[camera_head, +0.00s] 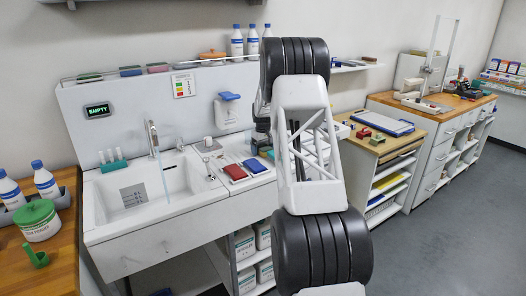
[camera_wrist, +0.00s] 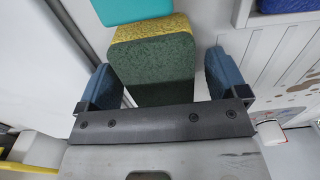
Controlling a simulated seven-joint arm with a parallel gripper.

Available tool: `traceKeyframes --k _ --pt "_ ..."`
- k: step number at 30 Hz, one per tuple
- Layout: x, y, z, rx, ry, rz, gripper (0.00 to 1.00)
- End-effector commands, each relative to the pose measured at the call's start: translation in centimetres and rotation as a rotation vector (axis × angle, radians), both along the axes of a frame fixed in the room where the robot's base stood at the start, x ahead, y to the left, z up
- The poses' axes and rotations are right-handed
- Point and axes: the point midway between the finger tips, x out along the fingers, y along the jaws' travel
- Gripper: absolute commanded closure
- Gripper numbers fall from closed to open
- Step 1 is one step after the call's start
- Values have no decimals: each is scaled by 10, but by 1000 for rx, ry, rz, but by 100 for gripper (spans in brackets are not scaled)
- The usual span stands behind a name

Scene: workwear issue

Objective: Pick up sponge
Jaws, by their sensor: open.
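A sponge (camera_wrist: 155,60) with a dark green face and a yellow edge shows in the middle of the wrist view. My gripper (camera_wrist: 158,66) is open, with one blue finger on each side of the sponge. A gap shows between the sponge and the right finger; the left finger looks closer to it. I cannot tell whether either finger touches it. In the head view my gripper (camera_head: 262,143) is low over the right side of the sink counter, and I cannot make out this sponge there.
A teal item (camera_wrist: 130,10) lies just beyond the sponge, and a blue item (camera_wrist: 285,5) is at upper right. In the head view a red pad (camera_head: 235,173) and a blue pad (camera_head: 254,166) lie on the counter beside the sink basin (camera_head: 140,195). The wall is close behind.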

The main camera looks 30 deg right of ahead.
Motion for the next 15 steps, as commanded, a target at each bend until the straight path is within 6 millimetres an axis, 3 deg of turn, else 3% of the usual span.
traceKeyframes --k 11,15 --pt "0 0 0 0 0 0 8" --pt "0 0 0 0 0 0 25"
